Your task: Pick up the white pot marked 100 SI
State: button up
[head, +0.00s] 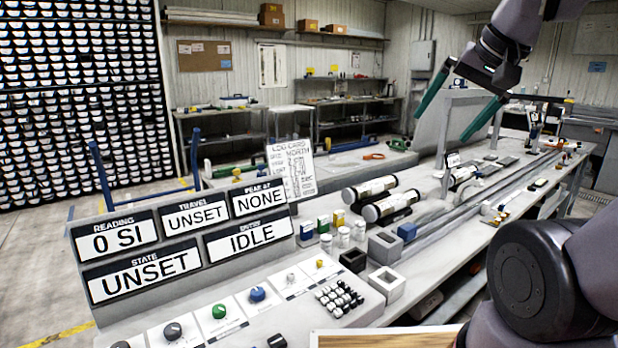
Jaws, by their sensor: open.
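Several small white pots stand in a short row on the bench, left of the square holders. The left pot (326,243), the middle pot (343,237) and the right pot (358,230) are upright. Their markings are too small to read, so I cannot tell which is marked 100 SI. My gripper (441,127) is at the upper right, with two long teal fingers spread wide apart and nothing between them. It hangs well above the bench, apart from the pots and to their right in the picture.
Blue, green and yellow blocks (323,223) stand just behind the pots. Grey (384,246), black (353,260) and white (386,284) square holders sit to the right. Two capped cylinders (392,206) lie behind. A display panel (185,230) reading 0 SI stands left.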

aim_at(342, 233)
jog(key=i+l+u, duration=0.25)
jog(key=l, duration=0.2)
jog(key=l+u, duration=0.3)
jog(key=l, duration=0.15)
jog(key=i+l+u, duration=0.25)
jog(key=l, duration=0.25)
jog(key=k+j, duration=0.05)
jog(key=k, duration=0.05)
